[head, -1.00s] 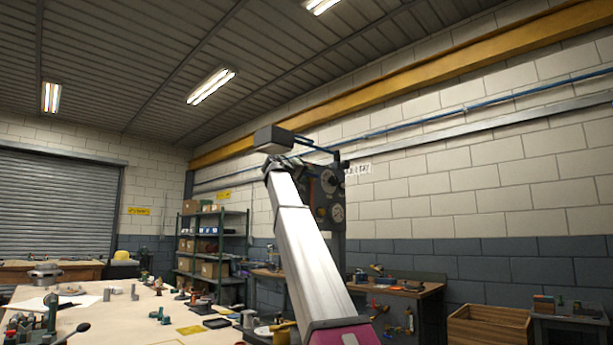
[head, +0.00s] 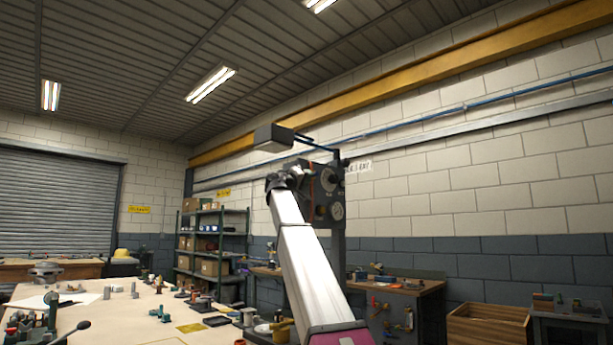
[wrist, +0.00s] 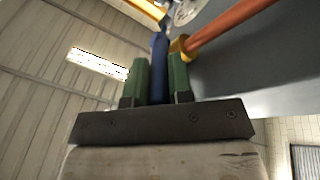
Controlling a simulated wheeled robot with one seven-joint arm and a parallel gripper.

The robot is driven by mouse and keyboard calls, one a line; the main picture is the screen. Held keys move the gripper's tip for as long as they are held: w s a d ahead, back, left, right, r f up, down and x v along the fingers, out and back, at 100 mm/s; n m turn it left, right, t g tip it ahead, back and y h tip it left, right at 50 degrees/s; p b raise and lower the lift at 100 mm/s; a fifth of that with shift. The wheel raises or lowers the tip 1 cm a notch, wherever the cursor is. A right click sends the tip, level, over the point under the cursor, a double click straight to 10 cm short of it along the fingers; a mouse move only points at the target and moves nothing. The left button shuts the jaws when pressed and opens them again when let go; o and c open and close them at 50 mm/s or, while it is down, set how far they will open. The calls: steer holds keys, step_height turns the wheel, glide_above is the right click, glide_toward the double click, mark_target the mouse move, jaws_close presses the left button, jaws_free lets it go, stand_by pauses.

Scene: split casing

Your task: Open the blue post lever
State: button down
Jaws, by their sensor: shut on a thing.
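The blue post lever (wrist: 158,45) is a narrow blue bar in the wrist view. It stands between the two green fingers of my gripper (wrist: 159,62), which is shut on it. The far end of the lever runs up toward the top of the view, near a yellow part. In the head view my arm reaches up to the dark panel (head: 329,188) with round dials, and the lever cannot be made out there.
In the wrist view an orange-red bar (wrist: 235,28) with a yellow collar (wrist: 180,48) lies close right of the fingers. A grey box (head: 273,138) juts out above the panel. A cluttered worktable (head: 120,318) stands lower left.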

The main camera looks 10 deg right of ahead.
steer(key=shift+w+d+f+t+h, duration=0.1)
steer(key=shift+d+f+t+h, duration=0.05)
steer(key=shift+f+t+h, duration=0.65)
steer(key=shift+r, duration=0.25)
steer(key=c, duration=1)
jaws_free()
steer(key=v, duration=1)
steer(key=shift+a+f, duration=0.25)
steer(key=shift+f, duration=0.1)
